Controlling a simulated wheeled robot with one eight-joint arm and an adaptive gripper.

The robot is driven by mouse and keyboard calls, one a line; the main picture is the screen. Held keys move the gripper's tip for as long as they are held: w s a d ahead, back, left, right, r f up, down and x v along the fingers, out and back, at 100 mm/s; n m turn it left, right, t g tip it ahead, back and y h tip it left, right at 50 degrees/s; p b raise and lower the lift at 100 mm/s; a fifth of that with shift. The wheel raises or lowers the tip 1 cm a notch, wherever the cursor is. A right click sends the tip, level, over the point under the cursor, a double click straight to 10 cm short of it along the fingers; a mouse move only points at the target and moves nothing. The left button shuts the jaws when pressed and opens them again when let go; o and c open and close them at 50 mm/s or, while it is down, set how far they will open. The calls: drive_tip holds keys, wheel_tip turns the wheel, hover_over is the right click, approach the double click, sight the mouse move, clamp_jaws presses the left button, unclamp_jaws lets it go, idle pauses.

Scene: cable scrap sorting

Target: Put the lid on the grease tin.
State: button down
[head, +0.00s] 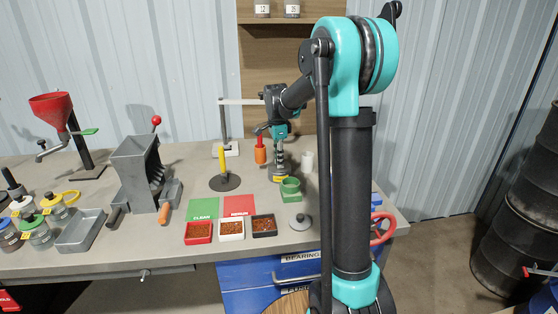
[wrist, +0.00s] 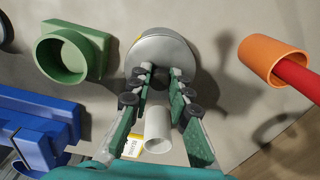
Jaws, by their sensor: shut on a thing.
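My gripper (head: 280,169) points down at the middle of the bench. In the wrist view its fingers (wrist: 160,76) are shut on the dark knob of a round grey lid (wrist: 160,48). A little yellow shows at the lid's left edge there. In the head view a low tin with a yellow band (head: 281,179) is right under the fingertips. The lid is over it, but I cannot tell whether it rests fully on the rim. The lid hides the tin's opening. Another grey lid with a dark knob (head: 300,222) lies on the bench in front.
A green holder (head: 290,190) stands close in front of the tin. A white cylinder (head: 308,162) and an orange cup (head: 260,153) with a red handle stand nearby. Small trays of brown bits (head: 231,230) lie at front left. A yellow-handled stand (head: 223,170) is further left.

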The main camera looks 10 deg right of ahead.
drive_tip(key=c, duration=1.3)
unclamp_jaws()
